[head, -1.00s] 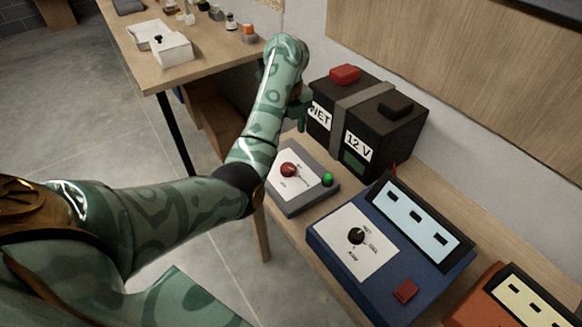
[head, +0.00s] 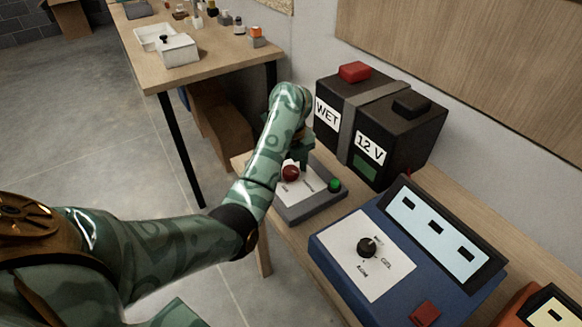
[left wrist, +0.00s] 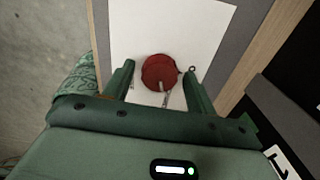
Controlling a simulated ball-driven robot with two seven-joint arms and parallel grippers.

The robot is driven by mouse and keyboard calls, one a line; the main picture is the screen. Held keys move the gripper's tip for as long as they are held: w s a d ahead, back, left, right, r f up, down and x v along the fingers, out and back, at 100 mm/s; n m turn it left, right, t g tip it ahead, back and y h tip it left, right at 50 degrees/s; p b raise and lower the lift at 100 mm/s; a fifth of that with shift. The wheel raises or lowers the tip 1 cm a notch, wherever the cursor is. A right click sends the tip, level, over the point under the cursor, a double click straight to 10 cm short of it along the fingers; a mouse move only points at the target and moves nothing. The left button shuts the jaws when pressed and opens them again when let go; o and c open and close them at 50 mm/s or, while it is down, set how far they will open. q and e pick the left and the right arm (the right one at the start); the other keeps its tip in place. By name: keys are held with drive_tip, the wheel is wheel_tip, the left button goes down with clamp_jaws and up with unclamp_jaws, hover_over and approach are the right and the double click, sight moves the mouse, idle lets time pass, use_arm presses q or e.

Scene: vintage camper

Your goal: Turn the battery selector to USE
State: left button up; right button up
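The battery selector is a grey box (head: 312,207) with a white face plate and a round red knob (head: 290,173). A green lamp (head: 335,185) sits on its right side. In the left wrist view the red knob (left wrist: 159,72) has a pale pointer mark toward the gripper; the plate's lettering is mostly hidden or unreadable. My left gripper (head: 302,158) is just above the selector, pointing down. In the left wrist view its two fingers (left wrist: 160,68) are apart, one on each side of the knob, with visible gaps. My right gripper is not in view.
A black battery (head: 405,135) labelled WET and 12 V stands right behind the selector. A blue meter box (head: 330,240) with a black knob is in front, and an orange device (head: 552,310) beyond it. Another table (head: 205,68) with small items is at the back left.

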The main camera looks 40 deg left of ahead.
use_arm(q)
drive_tip(key=c, duration=0.7)
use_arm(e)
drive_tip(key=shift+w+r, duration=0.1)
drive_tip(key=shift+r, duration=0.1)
use_arm(q)
drive_tip(key=m+p, duration=0.2)
drive_tip(key=m, duration=0.1)
drive_tip(key=shift+r, duration=0.15)
drive_tip(key=m+p, duration=0.2)
drive_tip(key=m, duration=0.1)
drive_tip(key=shift+m, duration=0.3)
drive_tip(key=m+p, duration=0.3)
drive_tip(key=m, duration=0.2)
drive_tip(key=shift+m+p, duration=0.5)
drive_tip(key=shift+m, duration=0.6)
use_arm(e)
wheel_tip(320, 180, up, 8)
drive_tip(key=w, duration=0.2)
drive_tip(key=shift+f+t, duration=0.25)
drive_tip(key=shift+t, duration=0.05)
use_arm(q)
drive_tip(key=shift+f, duration=0.2)
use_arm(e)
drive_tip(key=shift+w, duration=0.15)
